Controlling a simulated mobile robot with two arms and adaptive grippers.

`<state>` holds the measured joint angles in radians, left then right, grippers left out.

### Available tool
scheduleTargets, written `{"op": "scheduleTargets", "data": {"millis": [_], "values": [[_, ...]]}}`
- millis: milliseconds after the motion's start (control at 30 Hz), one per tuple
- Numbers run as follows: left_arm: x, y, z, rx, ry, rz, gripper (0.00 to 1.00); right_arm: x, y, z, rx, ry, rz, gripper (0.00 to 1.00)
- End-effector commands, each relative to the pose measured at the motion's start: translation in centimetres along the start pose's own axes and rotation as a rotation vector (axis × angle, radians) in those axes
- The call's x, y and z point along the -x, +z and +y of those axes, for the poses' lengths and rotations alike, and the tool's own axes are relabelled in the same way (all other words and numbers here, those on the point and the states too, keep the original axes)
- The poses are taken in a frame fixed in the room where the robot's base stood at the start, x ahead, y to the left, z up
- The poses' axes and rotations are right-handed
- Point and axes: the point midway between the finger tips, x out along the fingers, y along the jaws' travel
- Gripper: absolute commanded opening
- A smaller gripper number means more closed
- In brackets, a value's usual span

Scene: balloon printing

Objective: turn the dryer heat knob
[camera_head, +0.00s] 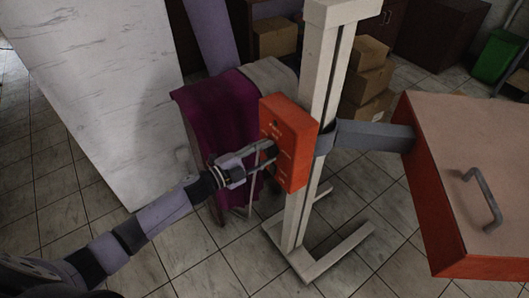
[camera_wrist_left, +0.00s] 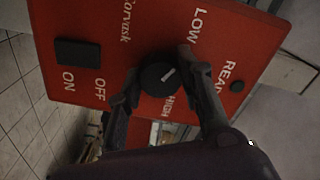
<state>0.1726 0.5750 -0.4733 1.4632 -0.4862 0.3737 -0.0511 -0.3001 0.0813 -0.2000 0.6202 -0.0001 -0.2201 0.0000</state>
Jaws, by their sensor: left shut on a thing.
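The dryer control box (camera_head: 297,118) is an orange-red panel on a pale upright post. In the left wrist view, the panel (camera_wrist_left: 120,20) carries a round black heat knob (camera_wrist_left: 153,82) with a white pointer mark. LOW and HIGH are printed beside the knob, and the pointer is directed between them. My left gripper (camera_head: 268,155) reaches the front of the box from the left. In the left wrist view, the left gripper's fingers (camera_wrist_left: 160,73) stand on either side of the knob, shut on it. My right gripper is not in view.
A black ON/OFF switch (camera_wrist_left: 77,53) is on the same panel. A grey bracket (camera_head: 370,136) joins the post to a large orange-sided dryer head (camera_head: 470,130) with a handle. A purple cloth (camera_head: 215,115) hangs behind the box. Cardboard boxes (camera_head: 368,82) stand at the back.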

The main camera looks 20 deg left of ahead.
Motion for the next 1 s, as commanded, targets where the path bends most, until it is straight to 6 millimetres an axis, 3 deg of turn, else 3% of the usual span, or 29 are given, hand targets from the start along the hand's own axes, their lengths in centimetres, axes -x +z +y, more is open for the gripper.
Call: {"op": "scheduleTargets", "data": {"millis": [133, 167, 433, 767, 1000], "values": [[0.0, 0.1, 0.1, 0.002, 0.002, -0.001, 0.06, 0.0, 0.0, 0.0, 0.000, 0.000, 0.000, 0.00], [0.0, 0.1, 0.1, 0.002, 0.002, -0.001, 0.36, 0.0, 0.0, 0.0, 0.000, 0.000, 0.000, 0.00], [0.0, 0.0, 0.1, 0.000, 0.001, -0.001, 0.54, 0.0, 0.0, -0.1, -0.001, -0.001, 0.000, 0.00], [0.2, 0.0, 0.0, 0.000, 0.001, 0.000, 0.54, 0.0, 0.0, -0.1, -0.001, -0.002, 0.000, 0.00], [3.4, 0.0, 0.2, 0.000, 0.004, -0.002, 0.54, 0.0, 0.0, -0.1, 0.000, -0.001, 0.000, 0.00]]}}
